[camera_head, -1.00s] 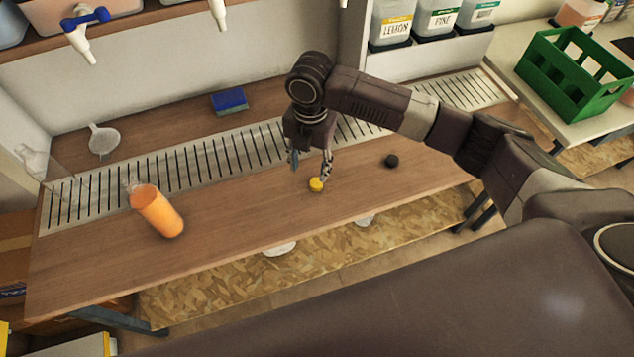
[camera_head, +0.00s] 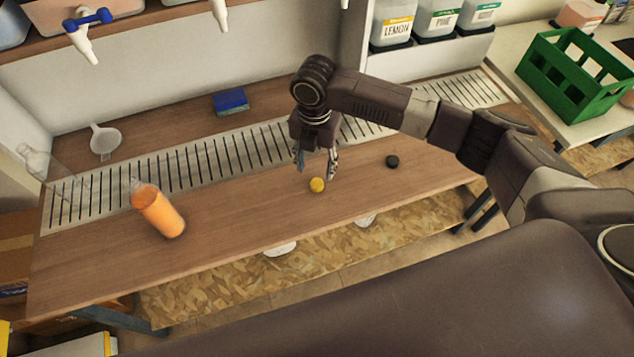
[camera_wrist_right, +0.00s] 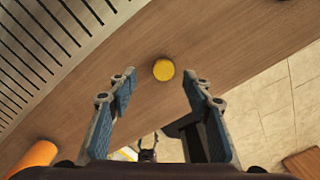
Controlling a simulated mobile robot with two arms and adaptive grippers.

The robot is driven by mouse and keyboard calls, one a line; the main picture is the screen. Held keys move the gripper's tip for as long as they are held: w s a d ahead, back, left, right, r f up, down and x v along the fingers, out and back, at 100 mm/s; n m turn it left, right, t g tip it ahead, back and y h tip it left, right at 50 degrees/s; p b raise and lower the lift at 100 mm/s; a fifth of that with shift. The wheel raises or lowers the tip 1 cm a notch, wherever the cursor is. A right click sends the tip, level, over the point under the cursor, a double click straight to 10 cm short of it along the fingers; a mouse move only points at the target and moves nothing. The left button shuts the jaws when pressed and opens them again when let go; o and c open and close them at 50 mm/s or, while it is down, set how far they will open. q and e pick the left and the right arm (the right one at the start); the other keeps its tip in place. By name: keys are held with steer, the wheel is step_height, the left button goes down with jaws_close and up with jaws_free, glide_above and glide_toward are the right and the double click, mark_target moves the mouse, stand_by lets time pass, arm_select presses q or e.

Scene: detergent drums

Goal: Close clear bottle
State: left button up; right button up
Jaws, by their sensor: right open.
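A see-through, empty-looking bottle (camera_head: 42,162) stands at the far left by the drain grate; its outline is faint. A second bottle (camera_head: 160,213), filled with orange liquid and with a clear, open-looking neck, stands on the counter nearby. A yellow cap (camera_head: 317,185) lies on the wood near the counter's middle, and a black cap (camera_head: 392,161) lies to its right. My right gripper (camera_head: 317,168) is open and empty, pointing down over the yellow cap. In the right wrist view the yellow cap (camera_wrist_right: 163,70) shows between and just beyond the spread fingertips (camera_wrist_right: 158,80).
A slotted drain grate (camera_head: 205,157) runs along the counter. A white funnel (camera_head: 105,140) and a blue sponge (camera_head: 231,101) lie behind it. A green crate (camera_head: 573,75) stands on the right table. The wood between the orange bottle and yellow cap is clear.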

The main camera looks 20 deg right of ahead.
mark_target(317, 182)
steer(key=f, duration=0.2)
steer(key=f+p, duration=0.1)
steer(key=f, duration=0.1)
steer(key=shift+s+d, duration=0.2)
steer(key=shift+s, duration=0.15)
steer(key=shift+f, duration=0.6)
steer(key=shift+c, duration=0.4)
steer(key=c, duration=0.7)
